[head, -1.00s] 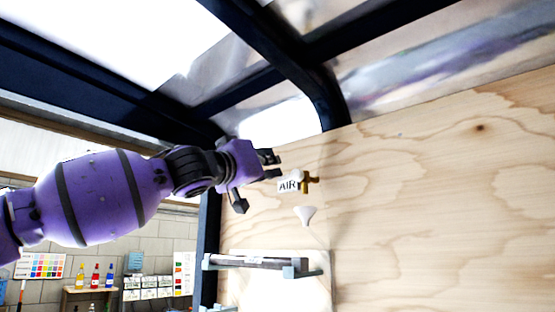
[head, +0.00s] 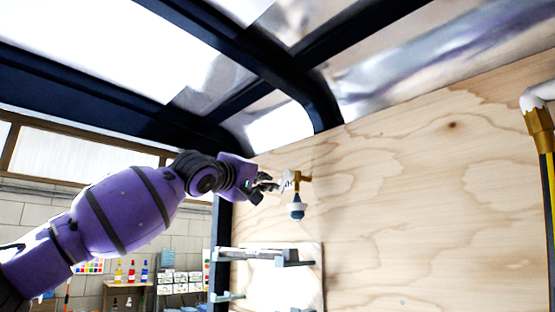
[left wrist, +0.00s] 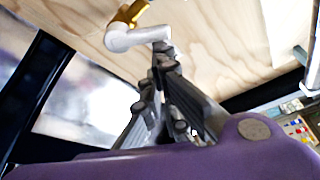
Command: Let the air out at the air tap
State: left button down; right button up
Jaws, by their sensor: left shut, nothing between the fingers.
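The air tap (head: 304,178) is a brass fitting on the plywood wall, with a white part in front of it. In the left wrist view its brass body (left wrist: 128,14) and white lever (left wrist: 138,38) show at the top. My left gripper (head: 272,186) is shut and empty, just left of the tap. In the left wrist view its fingertips (left wrist: 163,50) are at the lever's free end; I cannot tell whether they touch. A small white and dark blue piece (head: 297,206) shows below the tap. My right gripper is not in view.
The plywood wall (head: 420,210) is broad and bare right of the tap. Dark frame beams (head: 265,65) run overhead. Grey rails (head: 262,256) stand below the tap. A white and brass pipe fitting (head: 538,115) is at the right edge.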

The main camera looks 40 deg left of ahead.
pick_arm(q)
jog(key=shift+d+f+n+g+b, duration=0.15)
jog(key=shift+f+n+g+b, duration=0.15)
jog(key=shift+f+n, duration=0.7)
jog(key=shift+r, duration=0.2)
